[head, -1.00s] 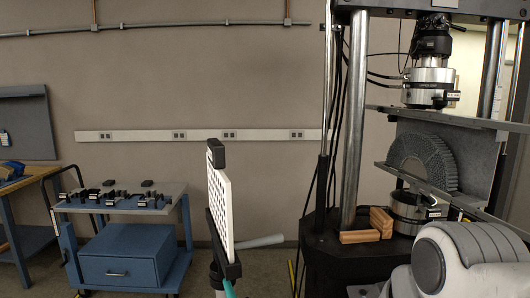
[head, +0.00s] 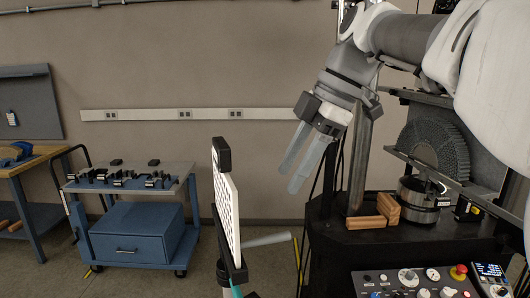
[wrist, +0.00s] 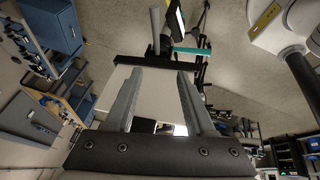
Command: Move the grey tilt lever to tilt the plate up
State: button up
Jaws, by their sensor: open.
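The white dotted plate (head: 230,210) stands nearly upright and edge-on in the head view, with black clamps at its top and bottom. The grey tilt lever (head: 268,240) sticks out to the right from low behind it. My gripper (head: 289,181) is open and empty, pointing down to the left. It is above and right of the lever, apart from lever and plate. In the wrist view the plate (wrist: 155,95) shows behind my open fingers (wrist: 160,73). A grey rod, apparently the lever (wrist: 155,22), shows beyond it at the top.
The testing machine with its black base (head: 340,245), wooden blocks (head: 388,207) and control panel (head: 420,282) stands at the right. A blue cart (head: 130,250) stands at the back left. The floor between cart and plate is clear.

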jog(key=r+n, duration=0.1)
send_near(243, 243)
jog(key=x, duration=0.8)
jog(key=shift+w+a+f, duration=0.1)
jog(key=shift+f, duration=0.25)
jog(key=shift+c, duration=0.3)
grip_shut()
jog(key=shift+b, duration=0.3)
